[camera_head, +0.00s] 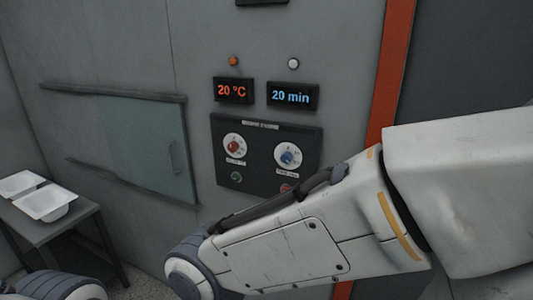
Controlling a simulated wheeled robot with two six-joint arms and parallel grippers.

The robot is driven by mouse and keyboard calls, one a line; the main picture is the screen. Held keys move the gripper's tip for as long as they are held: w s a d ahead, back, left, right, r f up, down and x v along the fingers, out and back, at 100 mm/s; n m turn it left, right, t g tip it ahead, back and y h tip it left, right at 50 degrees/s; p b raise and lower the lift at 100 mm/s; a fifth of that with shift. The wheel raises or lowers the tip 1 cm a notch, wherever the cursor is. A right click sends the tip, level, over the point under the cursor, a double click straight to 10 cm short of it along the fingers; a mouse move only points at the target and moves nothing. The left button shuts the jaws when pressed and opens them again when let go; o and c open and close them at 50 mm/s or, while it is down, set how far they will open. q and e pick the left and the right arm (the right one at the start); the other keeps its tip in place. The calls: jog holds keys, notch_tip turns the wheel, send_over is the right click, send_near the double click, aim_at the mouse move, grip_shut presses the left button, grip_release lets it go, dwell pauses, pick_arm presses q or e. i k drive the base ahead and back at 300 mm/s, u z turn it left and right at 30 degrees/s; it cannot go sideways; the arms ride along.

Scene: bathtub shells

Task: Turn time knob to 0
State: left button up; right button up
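The time knob (288,155) is the blue knob on a white round dial, on the right of the dark control panel (264,179) on the grey wall. The blue display (291,96) above it reads 20 min. A red knob (233,146) on a similar dial sits to its left, under a display (232,91) reading 20 °C. My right arm crosses the lower right and covers the panel's lower right corner. Part of my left arm shows at the bottom left. Neither gripper is in view.
A green button (236,177) and a partly covered red button (286,188) sit below the knobs. An orange lamp (234,61) and a white lamp (293,63) are above the displays. A sliding glass door (150,145) and a table (50,228) with white trays (46,203) are at left.

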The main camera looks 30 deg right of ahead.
aim_at(286, 158)
jog(key=u, duration=0.05)
jog(key=k, duration=1.15)
jog(key=z, duration=0.85)
jog(key=i, duration=1.35)
jog(key=u, duration=0.8)
